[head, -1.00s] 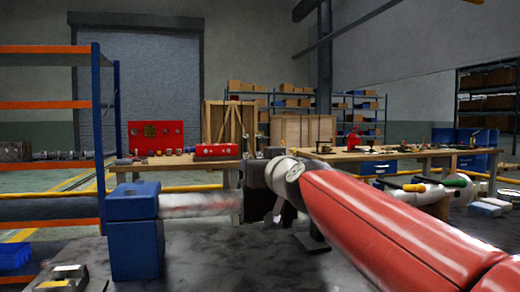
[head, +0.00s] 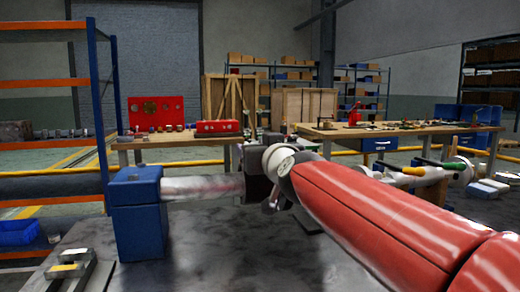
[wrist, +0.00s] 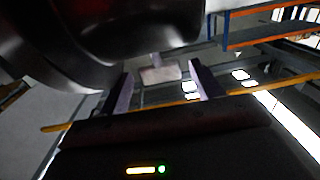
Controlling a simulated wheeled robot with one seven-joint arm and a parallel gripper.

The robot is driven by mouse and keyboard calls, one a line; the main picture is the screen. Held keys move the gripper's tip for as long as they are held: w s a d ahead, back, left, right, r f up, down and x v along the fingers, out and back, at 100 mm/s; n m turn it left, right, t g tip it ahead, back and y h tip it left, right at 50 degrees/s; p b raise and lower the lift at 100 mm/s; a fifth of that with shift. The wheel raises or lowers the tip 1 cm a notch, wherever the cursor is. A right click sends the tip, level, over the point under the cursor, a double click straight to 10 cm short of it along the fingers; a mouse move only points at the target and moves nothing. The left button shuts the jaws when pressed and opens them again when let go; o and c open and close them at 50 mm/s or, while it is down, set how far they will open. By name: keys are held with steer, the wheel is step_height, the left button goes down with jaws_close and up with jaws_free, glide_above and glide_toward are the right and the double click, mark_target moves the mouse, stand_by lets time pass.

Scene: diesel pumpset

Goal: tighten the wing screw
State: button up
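In the wrist view a small pale block-like piece (wrist: 160,74) hangs on a short stem under a large dark rounded body (wrist: 140,25). It looks like the wing screw. My gripper (wrist: 163,85) is open, with one finger on each side of the piece. Gaps show on both sides, so the fingers do not appear to touch it. In the head view my gripper (head: 270,200) is small, at the end of my red arm, beside a dark block (head: 258,172). I cannot make out the wing screw there.
A pale pipe (head: 203,187) runs from a blue block (head: 138,212) to the dark block. A dark surface (head: 215,250) lies below. An orange and blue shelf (head: 45,85) stands at left. Workbenches (head: 400,131) with tools and a red panel (head: 157,112) stand behind.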

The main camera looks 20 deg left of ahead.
steer(key=shift+s, duration=0.1)
steer(key=b+v, duration=0.3)
steer(key=v, duration=0.4)
steer(key=shift+s+d, duration=0.25)
steer(key=shift+d, duration=0.05)
